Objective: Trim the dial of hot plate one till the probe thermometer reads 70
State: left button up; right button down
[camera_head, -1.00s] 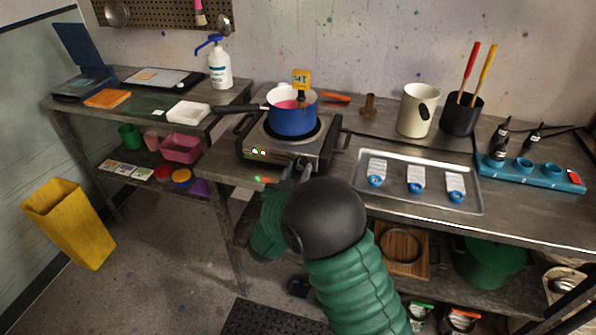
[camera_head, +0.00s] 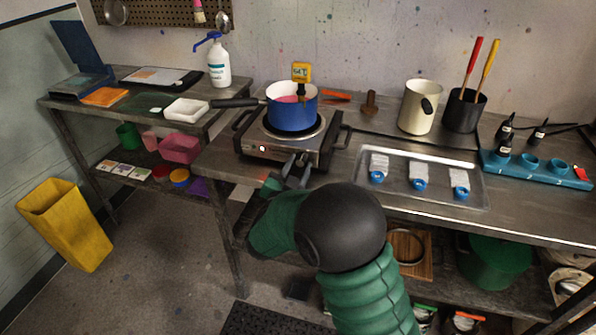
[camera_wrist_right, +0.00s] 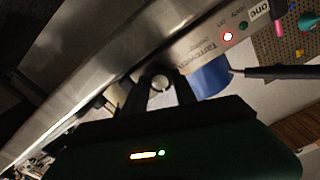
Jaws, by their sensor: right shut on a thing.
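Hot plate one (camera_head: 270,146) stands on the steel bench, with its "one" label showing in the right wrist view (camera_wrist_right: 260,10). A blue pot (camera_head: 292,118) with pink liquid sits on its burner. The yellow probe thermometer (camera_head: 301,72) stands in the pot; its digits are too small to read surely. My right gripper (camera_head: 302,161) is at the plate's front, shut on the dial (camera_wrist_right: 160,83), whose round face shows between the fingers. A red lamp (camera_wrist_right: 228,36) glows on the panel; the green lamp (camera_wrist_right: 243,25) beside it looks dim. My left gripper is not in view.
The pot's dark handle (camera_head: 236,103) points left. A steel tray (camera_head: 398,194) with blue-ended packets lies right of the plate. A cream jug (camera_head: 419,108), a black tool pot (camera_head: 463,111) and a blue rack (camera_head: 540,172) stand farther right.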

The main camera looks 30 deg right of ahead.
jog(key=shift+f+m+b, duration=0.1)
jog(key=shift+m+b, duration=0.2)
jog(key=shift+m, duration=0.3)
jog(key=c, duration=1)
grip_release()
jog(key=p+v, duration=0.1)
jog(key=v, duration=1.6)
jog(key=shift+p, duration=0.35)
jog(key=shift+w, duration=0.15)
